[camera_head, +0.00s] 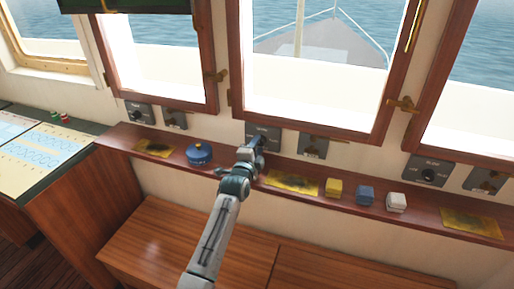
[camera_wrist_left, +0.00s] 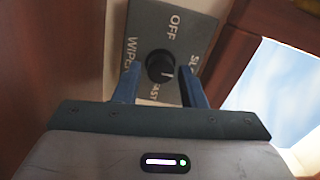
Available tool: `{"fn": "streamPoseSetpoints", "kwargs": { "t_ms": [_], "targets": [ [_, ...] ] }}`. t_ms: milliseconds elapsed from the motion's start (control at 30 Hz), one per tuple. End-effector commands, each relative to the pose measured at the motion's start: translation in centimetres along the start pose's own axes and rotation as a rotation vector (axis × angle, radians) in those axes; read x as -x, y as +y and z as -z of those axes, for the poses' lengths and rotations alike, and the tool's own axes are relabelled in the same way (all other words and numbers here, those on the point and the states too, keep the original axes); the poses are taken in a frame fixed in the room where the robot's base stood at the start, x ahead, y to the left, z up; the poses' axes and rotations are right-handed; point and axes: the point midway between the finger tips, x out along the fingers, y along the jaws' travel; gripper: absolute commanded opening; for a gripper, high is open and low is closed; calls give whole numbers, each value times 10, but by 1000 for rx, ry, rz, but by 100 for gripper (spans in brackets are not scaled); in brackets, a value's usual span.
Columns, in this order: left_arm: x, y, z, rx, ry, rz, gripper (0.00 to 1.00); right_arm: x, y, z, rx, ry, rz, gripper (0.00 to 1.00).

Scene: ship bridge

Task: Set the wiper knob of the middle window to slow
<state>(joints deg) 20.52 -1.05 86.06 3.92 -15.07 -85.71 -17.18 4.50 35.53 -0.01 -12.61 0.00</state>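The wiper panel (camera_head: 263,130) of the middle window is a grey plate under the window frame; my left gripper (camera_head: 258,143) is right at it and hides its knob in the head view. In the left wrist view the panel (camera_wrist_left: 150,25) carries the words WIPER, OFF, SLOW and FAST, partly covered. Its round black knob (camera_wrist_left: 159,64) lies between the two blue fingers of my left gripper (camera_wrist_left: 160,76). The fingers are open, with a gap showing on each side of the knob. A white mark shows at the knob's lower right; its exact setting is unclear. My right gripper is out of view.
The wooden ledge below holds a blue round object (camera_head: 199,153), brass plates (camera_head: 292,183), and yellow (camera_head: 334,188), blue (camera_head: 365,195) and white (camera_head: 396,202) blocks. Other knob panels (camera_head: 429,172) sit under the side windows. A chart table (camera_head: 45,150) stands at left.

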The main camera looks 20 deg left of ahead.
Motion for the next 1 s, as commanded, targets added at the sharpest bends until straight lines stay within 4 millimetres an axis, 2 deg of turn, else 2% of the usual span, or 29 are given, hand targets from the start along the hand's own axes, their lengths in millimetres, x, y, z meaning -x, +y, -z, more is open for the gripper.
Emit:
{"fn": "streamPoseSetpoints", "kwargs": {
  "t_ms": [333, 467, 800, 1000],
  "targets": [
    [1, 0, 0, 0, 0, 1, 48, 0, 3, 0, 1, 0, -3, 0],
    [10, 2, 0, 0, 0, 1, 48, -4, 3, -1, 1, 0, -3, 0],
    [71, 4, 0, 0, 0, 1, 48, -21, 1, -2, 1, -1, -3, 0],
    [99, 2, 0, 0, 0, 0, 48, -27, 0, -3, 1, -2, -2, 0]
  ]
}}
